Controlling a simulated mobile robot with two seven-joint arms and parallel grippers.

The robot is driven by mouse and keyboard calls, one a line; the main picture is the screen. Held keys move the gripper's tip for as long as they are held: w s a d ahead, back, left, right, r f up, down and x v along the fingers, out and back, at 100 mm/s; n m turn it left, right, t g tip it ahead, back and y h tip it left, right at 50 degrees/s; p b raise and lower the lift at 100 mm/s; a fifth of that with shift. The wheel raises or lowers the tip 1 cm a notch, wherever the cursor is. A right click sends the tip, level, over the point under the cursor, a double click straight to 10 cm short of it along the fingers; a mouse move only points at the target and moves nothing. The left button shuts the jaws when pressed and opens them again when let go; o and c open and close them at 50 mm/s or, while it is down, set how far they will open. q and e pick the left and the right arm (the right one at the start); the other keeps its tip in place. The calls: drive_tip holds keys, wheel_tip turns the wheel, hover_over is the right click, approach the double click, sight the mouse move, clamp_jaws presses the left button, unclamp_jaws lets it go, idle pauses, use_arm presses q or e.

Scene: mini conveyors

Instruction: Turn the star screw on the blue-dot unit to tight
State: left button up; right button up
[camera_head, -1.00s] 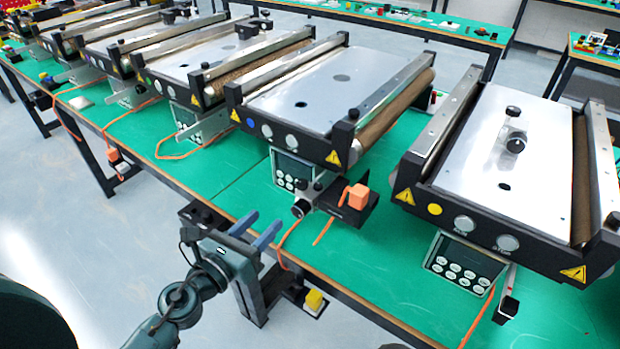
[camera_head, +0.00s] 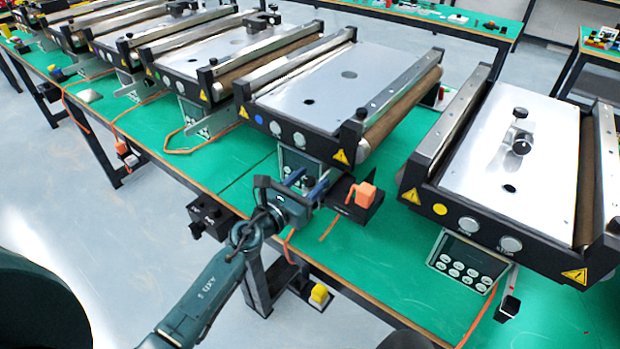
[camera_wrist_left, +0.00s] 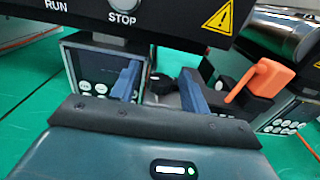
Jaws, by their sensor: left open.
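The blue-dot unit (camera_head: 310,84) is the mini conveyor in the middle of the head view, with a blue dot on its black front bar. Its star screw, under the front bar, is mostly hidden behind my left gripper in the head view. In the left wrist view a dark knob (camera_wrist_left: 160,80) shows between the fingers; I take it to be the star screw. My left gripper (camera_head: 308,184) is open, its two blue fingers pointing at the unit's underside. The fingers also show in the left wrist view (camera_wrist_left: 160,88), apart, one on each side of the knob. Contact cannot be told.
An orange block on a black bracket (camera_head: 364,194) stands close right of my left gripper. A control box (camera_wrist_left: 92,68) is left of the fingers. The yellow-dot unit (camera_head: 520,140) stands to the right.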

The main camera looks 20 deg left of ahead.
use_arm(q)
drive_tip(key=shift+w+d, duration=0.15)
drive_tip(key=shift+w, duration=0.15)
drive_tip(key=shift+c, duration=0.5)
drive_tip(key=c, duration=0.9)
